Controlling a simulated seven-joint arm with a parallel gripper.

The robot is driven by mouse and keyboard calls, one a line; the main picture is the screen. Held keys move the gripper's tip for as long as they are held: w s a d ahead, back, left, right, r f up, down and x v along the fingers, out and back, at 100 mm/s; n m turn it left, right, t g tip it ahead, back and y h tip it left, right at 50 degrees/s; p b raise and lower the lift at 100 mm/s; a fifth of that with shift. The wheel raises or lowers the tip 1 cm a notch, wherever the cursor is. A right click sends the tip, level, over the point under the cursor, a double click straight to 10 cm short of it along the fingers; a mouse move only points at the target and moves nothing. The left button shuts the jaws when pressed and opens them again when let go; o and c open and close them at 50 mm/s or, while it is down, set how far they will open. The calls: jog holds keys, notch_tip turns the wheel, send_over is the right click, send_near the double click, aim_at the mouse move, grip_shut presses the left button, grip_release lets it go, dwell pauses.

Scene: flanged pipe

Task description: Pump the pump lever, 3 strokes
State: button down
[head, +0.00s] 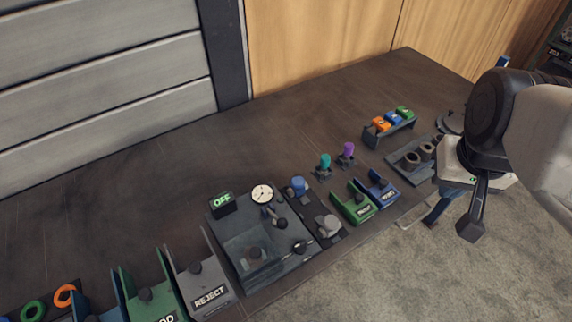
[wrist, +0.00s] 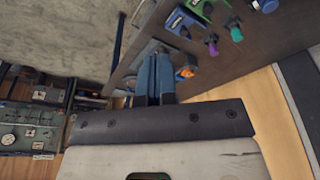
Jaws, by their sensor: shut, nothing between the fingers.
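A dark panel unit (head: 245,235) on the table carries an OFF display (head: 222,202), a round white gauge (head: 262,194) and several small controls. A dark knobbed handle (head: 299,247) sits at its right side; I cannot tell for sure whether this is the pump lever. My gripper (head: 432,219) is at the right in the head view, beyond the table's front edge and well apart from the panel unit. Its blue fingers (wrist: 156,82) are shut together and empty in the wrist view. The panel unit is not clearly visible in the wrist view.
Green (head: 352,202) and blue (head: 377,189) trays, teal (head: 324,163) and purple (head: 347,151) pegs, and a rack of coloured pieces (head: 390,123) stand right of the panel. A REJECT bin (head: 200,284) is to its left. The table's back middle is clear.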

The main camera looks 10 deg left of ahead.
jog(key=a, duration=0.1)
jog(key=n+g+h, duration=0.1)
jog(key=n+g, duration=0.2)
jog(key=n, duration=0.6)
send_over(277, 219)
jog(key=w+a, duration=0.3)
notch_tip(277, 219, down, 6)
jog(key=f, duration=0.1)
jog(key=shift+s+a, duration=0.2)
jog(key=shift+a, duration=0.7)
jog(key=d+f, duration=0.1)
jog(key=f, duration=0.2)
jog(key=s+d+f, duration=0.1)
jog(key=f, duration=0.3)
jog(key=s+d+f, duration=0.1)
jog(key=f, duration=0.3)
jog(key=shift+d+f, duration=0.2)
jog(key=shift+s+d+f, duration=0.2)
jog(key=shift+d+f, duration=0.1)
jog(key=shift+d, duration=0.1)
